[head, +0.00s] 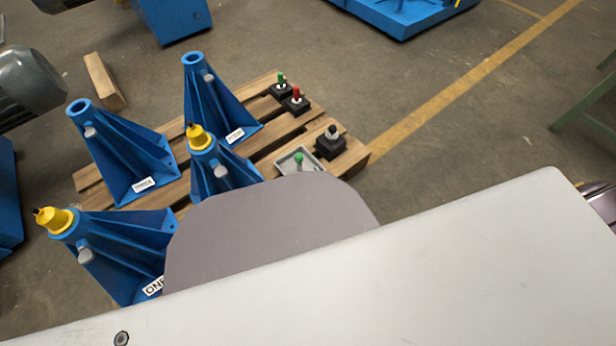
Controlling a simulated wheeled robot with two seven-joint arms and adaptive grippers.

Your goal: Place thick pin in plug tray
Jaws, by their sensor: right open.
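A small light-grey tray (281,166) lies on the wooden pallet, just above my grey arm cover. A green-topped plug (299,158) stands in it. Next to the tray, a black block (331,148) holds a dark pin with a grey collar (332,131). Behind it, two smaller black blocks hold a green pin (281,78) and a red pin (296,93). I cannot tell for sure which is the thick pin. My right gripper (603,200) shows only partly at the right edge, open and far from the tray. My left gripper is not in view.
Several blue stands (125,160) crowd the left of the pallet (350,160); two carry yellow caps (198,137). My large pale body part hides the lower right. A grey motor (28,80) is at the left edge. The floor right of the pallet is clear.

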